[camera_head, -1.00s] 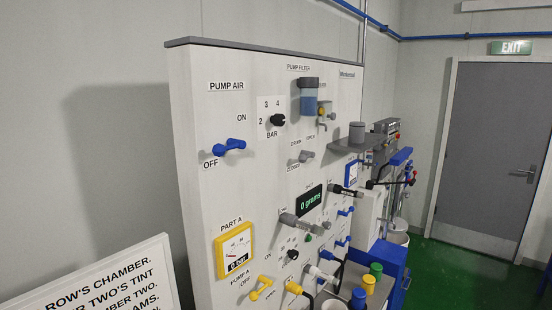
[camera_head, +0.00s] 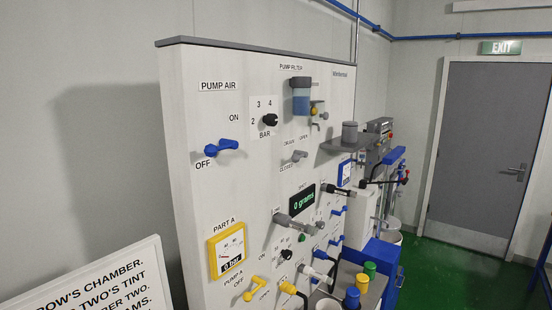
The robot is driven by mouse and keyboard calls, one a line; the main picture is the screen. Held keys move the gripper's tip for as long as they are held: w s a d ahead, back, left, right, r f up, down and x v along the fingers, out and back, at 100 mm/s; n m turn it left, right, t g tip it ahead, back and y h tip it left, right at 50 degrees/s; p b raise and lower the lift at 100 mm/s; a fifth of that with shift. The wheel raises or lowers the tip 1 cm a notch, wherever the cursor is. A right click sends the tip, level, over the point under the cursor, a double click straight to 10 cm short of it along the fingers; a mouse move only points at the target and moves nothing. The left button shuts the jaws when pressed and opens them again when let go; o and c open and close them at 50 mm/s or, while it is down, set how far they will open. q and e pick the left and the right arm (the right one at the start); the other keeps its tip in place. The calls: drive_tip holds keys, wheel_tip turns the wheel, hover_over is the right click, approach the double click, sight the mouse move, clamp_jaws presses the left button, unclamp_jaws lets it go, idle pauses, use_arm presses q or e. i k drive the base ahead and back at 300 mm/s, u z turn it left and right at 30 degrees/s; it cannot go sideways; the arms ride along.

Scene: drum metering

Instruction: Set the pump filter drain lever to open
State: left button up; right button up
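The white panel (camera_head: 235,85) carries the pump filter (camera_head: 301,96), a blue-tinted bowl with a grey top, near its upper right. The drain lever (camera_head: 299,156) is a small grey lever below the filter. Its label reads DRAIN, with OPEN at its upper right and CLOSED at its lower left. The lever is too small to tell its setting surely. Nothing touches it. Neither of my grippers shows in this view.
The blue pump air lever (camera_head: 222,147), a black pressure knob (camera_head: 270,120) and a yellow gauge (camera_head: 227,250) are left of the drain lever. A grey shelf (camera_head: 346,145) juts out at its right. A white sign (camera_head: 100,285) stands front left.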

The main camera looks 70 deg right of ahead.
sight(297, 156)
drive_tip(key=k, duration=1.5)
drive_tip(key=z, duration=1.4)
drive_tip(key=i, duration=0.45)
drive_tip(key=u, duration=0.1)
